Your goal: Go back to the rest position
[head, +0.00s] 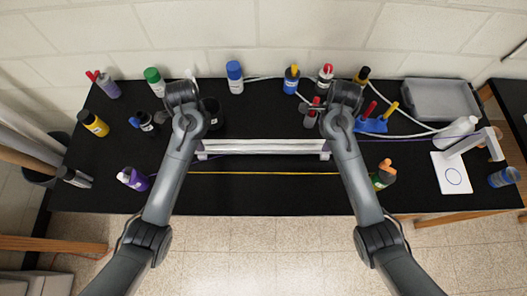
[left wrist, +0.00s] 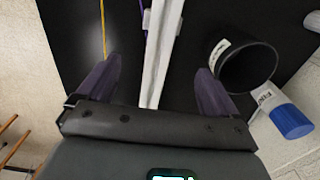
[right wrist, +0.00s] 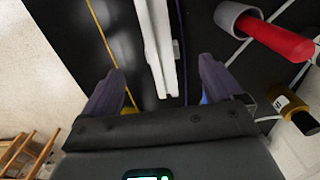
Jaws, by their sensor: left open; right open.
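A pale extrusion bar (head: 265,147) lies left to right across the middle of the black table, with a purple-grey support near each end. My left gripper (left wrist: 155,90) is open above the bar's left part, and the bar (left wrist: 162,50) passes between its fingers without contact that I can see. My right gripper (right wrist: 160,88) is open above the right part, with the bar (right wrist: 158,45) between its fingers. In the head view both grippers are hidden behind my own wrists. Whether the fingers are level with the bar or above it, I cannot tell.
A black cup (left wrist: 247,66) stands close to my left gripper, and a red-handled tool in a holder (right wrist: 265,38) is close to my right. Bottles line the back edge, including a blue-capped one (head: 235,77). A grey tray (head: 433,100) is back right.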

